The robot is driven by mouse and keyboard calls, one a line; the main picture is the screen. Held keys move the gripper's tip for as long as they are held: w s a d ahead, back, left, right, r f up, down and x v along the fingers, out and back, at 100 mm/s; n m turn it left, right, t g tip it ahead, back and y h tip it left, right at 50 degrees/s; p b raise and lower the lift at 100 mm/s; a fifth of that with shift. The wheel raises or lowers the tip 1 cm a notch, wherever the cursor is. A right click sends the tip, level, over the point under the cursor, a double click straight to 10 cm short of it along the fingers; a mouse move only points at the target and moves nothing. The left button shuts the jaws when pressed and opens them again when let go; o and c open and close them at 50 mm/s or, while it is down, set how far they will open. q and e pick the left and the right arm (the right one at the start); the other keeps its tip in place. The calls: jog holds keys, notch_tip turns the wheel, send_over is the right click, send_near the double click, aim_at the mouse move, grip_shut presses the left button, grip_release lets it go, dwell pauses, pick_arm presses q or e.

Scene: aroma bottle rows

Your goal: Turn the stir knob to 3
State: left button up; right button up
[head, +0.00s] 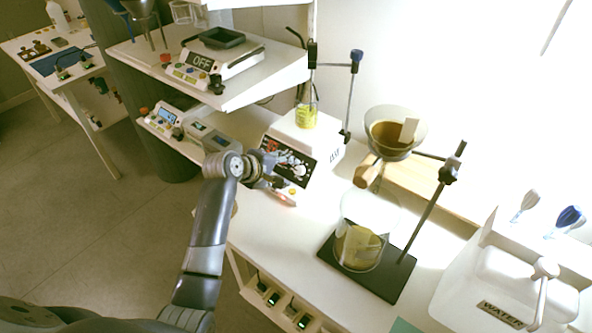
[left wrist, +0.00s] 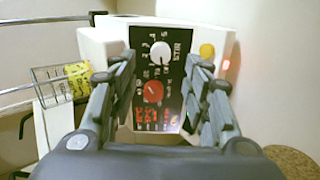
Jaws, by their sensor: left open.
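The white stir knob (left wrist: 160,52) is on the black front panel of the white stirrer (left wrist: 100,42), with numbers around it and the word STIR beside it. I cannot tell which number it points to. A red knob (left wrist: 153,92) and a red lit display (left wrist: 150,115) are also on the panel. My left gripper (left wrist: 162,68) is open, with one finger on each side of the panel in the picture; I see no clear contact with the knob. In the head view my left gripper (head: 272,178) is in front of the stirrer (head: 309,142), hiding part of its panel. My right gripper is not in view.
A beaker of yellow liquid (head: 306,117) stands on the stirrer. To the right, a filter funnel (head: 394,127) on a stand is above a beaker (head: 360,245). A scale (head: 218,65) stands on the shelf at the left, above other instruments. A water tank (head: 510,285) is at the right.

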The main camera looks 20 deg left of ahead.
aim_at(298, 170)
pick_arm(q)
jog(key=x, duration=0.7)
jog(key=shift+w+f, duration=0.1)
grip_shut()
